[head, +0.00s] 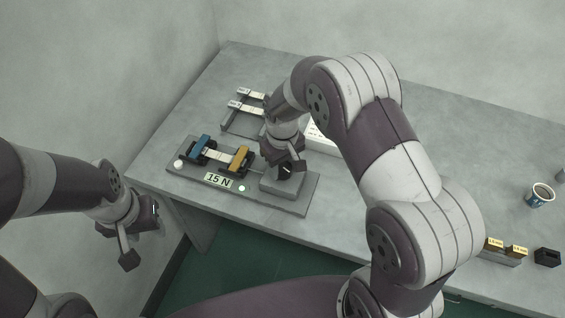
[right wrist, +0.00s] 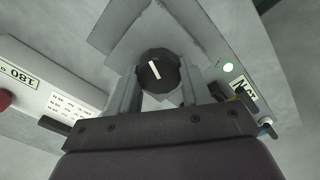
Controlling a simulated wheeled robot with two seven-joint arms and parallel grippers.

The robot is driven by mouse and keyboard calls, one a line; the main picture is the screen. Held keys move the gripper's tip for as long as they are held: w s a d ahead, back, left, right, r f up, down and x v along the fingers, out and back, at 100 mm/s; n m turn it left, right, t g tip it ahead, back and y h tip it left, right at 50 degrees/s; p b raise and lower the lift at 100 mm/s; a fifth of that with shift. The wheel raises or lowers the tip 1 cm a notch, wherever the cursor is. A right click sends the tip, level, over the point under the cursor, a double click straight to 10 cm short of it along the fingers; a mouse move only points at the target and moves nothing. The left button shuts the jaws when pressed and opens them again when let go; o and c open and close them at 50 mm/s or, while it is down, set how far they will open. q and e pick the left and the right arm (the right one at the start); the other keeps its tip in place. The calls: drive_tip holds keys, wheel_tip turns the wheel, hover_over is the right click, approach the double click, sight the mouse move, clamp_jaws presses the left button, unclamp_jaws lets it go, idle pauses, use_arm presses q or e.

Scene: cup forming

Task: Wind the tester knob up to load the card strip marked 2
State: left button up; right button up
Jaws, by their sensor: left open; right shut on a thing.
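The tester (head: 240,198) is a grey plate on the table with a blue clamp (head: 200,146) and a yellow clamp (head: 239,159). A pale card strip (head: 217,155) spans the two clamps; I cannot read its mark. The tester's display (head: 218,180) reads 15 N. My right gripper (head: 286,168) is over the block at the tester's right end. In the right wrist view the black round knob (right wrist: 157,70), with a white pointer line, sits between its fingers, which are shut on it. My left gripper (head: 140,240) is open and empty, off the table's left front edge.
A rack (head: 240,125) behind the tester holds more pale strips (head: 243,107). A cup (head: 540,195) and small yellow-labelled blocks (head: 504,248) stand at right.

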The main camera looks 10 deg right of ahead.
sight(284, 166)
drive_tip(key=m+p, duration=0.2)
drive_tip(key=m, duration=0.2)
drive_tip(key=shift+d+r, duration=0.1)
drive_tip(key=shift+r, duration=0.1)
drive_tip(key=m+p, duration=0.1)
drive_tip(key=m, duration=0.5)
drive_tip(key=shift+f+p, duration=0.1)
drive_tip(key=shift+p, duration=0.2)
drive_tip(key=o, duration=1.1)
drive_tip(key=shift+c, duration=0.2)
wheel_tip(284, 166, up, 13)
drive_tip(key=shift+f+b, duration=0.2)
drive_tip(key=shift+b, duration=0.2)
drive_tip(key=shift+d, duration=0.1)
idle(0.4)
